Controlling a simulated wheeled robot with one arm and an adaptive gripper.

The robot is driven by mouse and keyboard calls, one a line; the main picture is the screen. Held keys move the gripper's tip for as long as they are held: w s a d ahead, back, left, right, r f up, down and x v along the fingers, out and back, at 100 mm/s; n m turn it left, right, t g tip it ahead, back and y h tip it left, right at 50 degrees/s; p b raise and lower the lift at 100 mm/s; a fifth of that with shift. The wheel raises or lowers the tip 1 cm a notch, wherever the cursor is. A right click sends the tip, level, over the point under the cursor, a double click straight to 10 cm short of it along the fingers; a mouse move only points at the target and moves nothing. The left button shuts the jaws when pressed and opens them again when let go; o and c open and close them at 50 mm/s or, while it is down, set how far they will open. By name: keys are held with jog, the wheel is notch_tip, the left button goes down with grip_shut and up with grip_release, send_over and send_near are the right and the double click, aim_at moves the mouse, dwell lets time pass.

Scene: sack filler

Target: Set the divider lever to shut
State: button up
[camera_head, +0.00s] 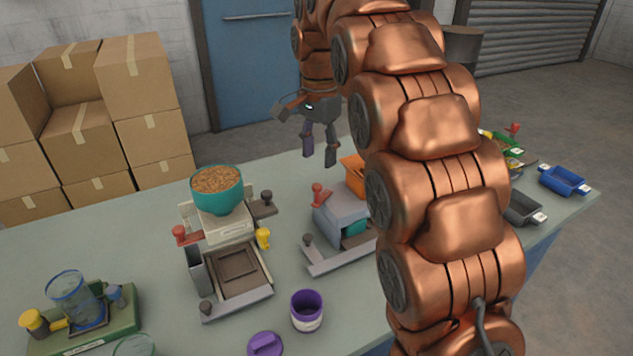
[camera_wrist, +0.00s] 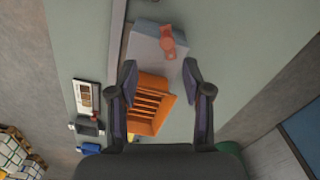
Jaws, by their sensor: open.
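A grey machine (camera_head: 343,208) stands mid-table with a red lever (camera_head: 318,194) on top and an orange slotted box (camera_head: 354,177) at its back. In the wrist view the red lever (camera_wrist: 168,42) lies on the grey top, beyond the orange slotted box (camera_wrist: 150,105). My gripper (camera_head: 319,157) is open and empty, fingers down, above and behind this machine. In the wrist view my gripper (camera_wrist: 159,72) has its fingers on either side of the orange box, apart from the lever. Another red lever (camera_head: 182,236) is on the machine under the teal bowl. No label tells which is the divider lever.
The teal bowl (camera_head: 217,190) of grain sits on the left machine, with a yellow knob (camera_head: 263,238) beside it. A purple cup (camera_head: 307,310) stands in front. A blue tray (camera_head: 563,181) is at the right. My arm hides part of the table.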

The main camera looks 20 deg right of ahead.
aim_at(317, 185)
jog(key=shift+w+f+m, duration=0.15)
jog(key=shift+w+m, duration=0.15)
jog(key=shift+w, duration=0.3)
jog(key=shift+f+p, duration=0.55)
jog(key=shift+f, duration=3.2)
grip_shut()
